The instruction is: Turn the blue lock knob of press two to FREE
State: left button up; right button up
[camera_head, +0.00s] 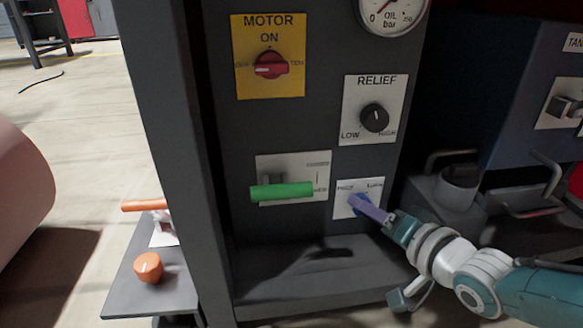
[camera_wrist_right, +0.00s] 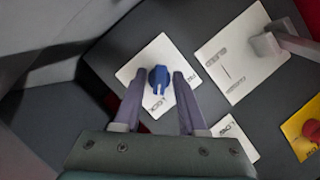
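The blue lock knob (camera_head: 357,203) sits on a white plate at the lower right of the grey panel. In the right wrist view the knob (camera_wrist_right: 158,77) lies between my fingertips, with a visible gap on each side. A white mark on it points down in that view. The plate carries two labels, partly hidden by my fingers; one reads LOCK. My right gripper (camera_head: 372,210) is open at the knob, its purple fingers (camera_wrist_right: 157,84) on either side; the head view hides part of the knob behind them. My left gripper is not in view.
Above the knob are the black RELIEF knob (camera_head: 375,117) and the red MOTOR switch (camera_head: 271,65). A green-handled lever (camera_head: 282,191) is close at left. A ledge (camera_head: 320,290) runs below. A metal cup (camera_head: 459,187) and bent handles stand right, near my arm.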

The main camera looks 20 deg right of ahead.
grip_shut()
